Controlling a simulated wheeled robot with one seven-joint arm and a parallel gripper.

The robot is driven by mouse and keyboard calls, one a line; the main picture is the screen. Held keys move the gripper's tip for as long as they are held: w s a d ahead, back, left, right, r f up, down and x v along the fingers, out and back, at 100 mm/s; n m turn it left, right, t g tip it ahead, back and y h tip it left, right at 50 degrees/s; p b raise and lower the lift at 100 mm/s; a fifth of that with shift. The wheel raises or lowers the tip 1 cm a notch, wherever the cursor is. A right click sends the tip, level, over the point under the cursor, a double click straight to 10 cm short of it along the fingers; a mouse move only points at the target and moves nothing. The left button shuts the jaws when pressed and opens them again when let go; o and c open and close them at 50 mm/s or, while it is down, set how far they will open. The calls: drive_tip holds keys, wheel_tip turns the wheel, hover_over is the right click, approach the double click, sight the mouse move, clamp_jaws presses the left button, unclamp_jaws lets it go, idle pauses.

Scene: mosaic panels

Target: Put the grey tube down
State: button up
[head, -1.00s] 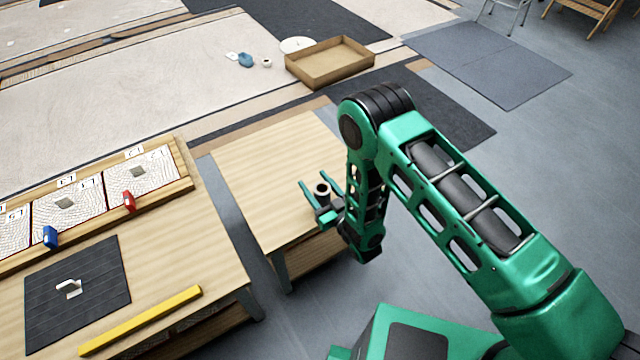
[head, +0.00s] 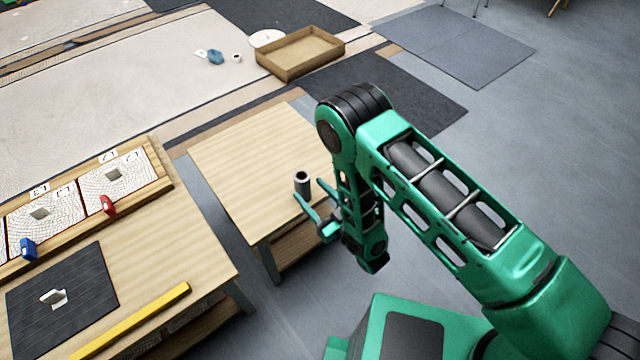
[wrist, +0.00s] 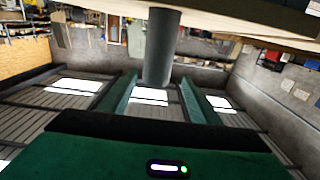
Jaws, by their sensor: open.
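The grey tube (head: 302,184) stands upright near the front right of the small wooden table (head: 245,160). My gripper (head: 310,190) is open, its two green fingers pointing toward the tube from the table's front edge. In the wrist view the picture looks upside down, with the table (wrist: 235,18) along the top and the tube (wrist: 161,48) hanging from it in the picture. The tube lies just past the fingertips, between their lines, and neither finger appears to touch it.
A workbench at the left holds a rack of tiles (head: 115,178), a red clip (head: 108,205), a blue clip (head: 28,248), a black mat (head: 85,300) and a yellow bar (head: 135,318). A wooden tray (head: 300,55) lies beyond. The small table is otherwise bare.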

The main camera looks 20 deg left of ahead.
sight(308, 186)
drive_tip(key=shift+o, duration=0.4)
drive_tip(key=shift+v, duration=0.75)
drive_tip(key=shift+w+a+f+n+g, duration=0.15)
drive_tip(key=shift+w+f+n+g, duration=0.15)
drive_tip(key=shift+w+f, duration=0.25)
drive_tip(key=shift+w+a+f, duration=0.1)
drive_tip(key=shift+w+a, duration=0.05)
drive_tip(key=shift+w, duration=0.05)
drive_tip(key=x, duration=0.4)
drive_tip(key=shift+w+a, duration=0.25)
drive_tip(key=shift+w, duration=0.05)
drive_tip(key=shift+x, duration=2.7)
drive_tip(key=shift+s+a, duration=0.15)
drive_tip(key=c, duration=1.1)
drive_tip(key=shift+c, duration=0.7)
